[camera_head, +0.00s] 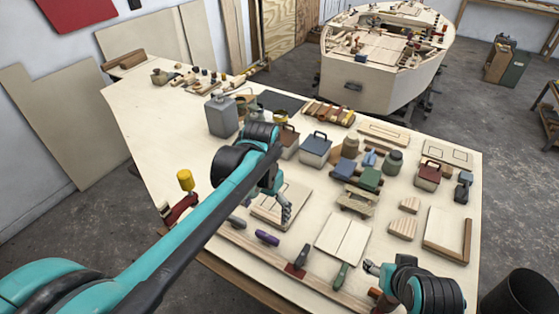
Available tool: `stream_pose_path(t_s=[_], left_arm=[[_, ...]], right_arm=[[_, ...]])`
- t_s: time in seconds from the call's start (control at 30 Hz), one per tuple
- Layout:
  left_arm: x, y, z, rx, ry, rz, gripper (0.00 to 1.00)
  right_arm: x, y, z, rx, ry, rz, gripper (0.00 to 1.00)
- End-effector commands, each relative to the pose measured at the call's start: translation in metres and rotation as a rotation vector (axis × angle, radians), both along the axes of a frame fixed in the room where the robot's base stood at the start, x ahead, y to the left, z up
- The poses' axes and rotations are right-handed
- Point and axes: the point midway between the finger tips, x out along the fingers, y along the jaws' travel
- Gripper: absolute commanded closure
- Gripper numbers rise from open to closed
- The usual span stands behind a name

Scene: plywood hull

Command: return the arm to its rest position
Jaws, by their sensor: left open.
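My left arm (190,240) is teal and black and reaches in from the lower left over the workbench (150,130). Its left gripper (284,208) points down over a light wooden board (265,214) and is open, with nothing seen between its fingers. Whether it touches the board I cannot tell. Part of my right arm (428,290) shows at the lower right, over the bench's front edge. A small grey end of the right gripper (372,268) points left there; its jaws are too small to judge.
The bench is crowded. Hand tools such as a purple-handled one (267,238) lie along the front. A plywood hull (375,80) stands behind. A dark bin (522,292) is at right.

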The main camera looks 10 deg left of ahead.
Motion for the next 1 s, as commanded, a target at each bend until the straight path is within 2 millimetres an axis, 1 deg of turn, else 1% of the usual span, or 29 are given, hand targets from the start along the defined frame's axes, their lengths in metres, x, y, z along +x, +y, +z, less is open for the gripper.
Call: stream_pose_path(t_s=[0.17,0.27,0.47,0.6,0.7,0.83,1.0], left_arm=[[-0.002,0.001,0.000,-0.001,-0.008,0.005,0.10],[-0.012,0.006,0.001,-0.006,-0.051,0.027,0.10],[-0.051,0.024,-0.002,-0.033,-0.250,0.132,0.10],[-0.077,0.035,-0.012,-0.059,-0.406,0.214,0.10],[-0.091,0.041,-0.020,-0.076,-0.499,0.260,0.10],[-0.101,0.046,-0.029,-0.093,-0.579,0.298,0.10],[-0.104,0.048,-0.032,-0.102,-0.617,0.316,0.10]], right_arm=[[0.000,0.000,0.000,0.000,0.000,0.000,0.41],[0.000,0.000,-0.003,0.000,0.000,0.000,0.41],[0.000,0.000,-0.011,0.000,0.000,0.000,0.41],[0.000,0.000,-0.016,0.000,0.000,0.000,0.41],[0.000,0.000,-0.019,0.000,0.000,0.000,0.41],[0.000,0.000,-0.021,0.000,0.000,0.000,0.41],[0.000,0.000,-0.022,0.000,0.000,0.000,0.41]])
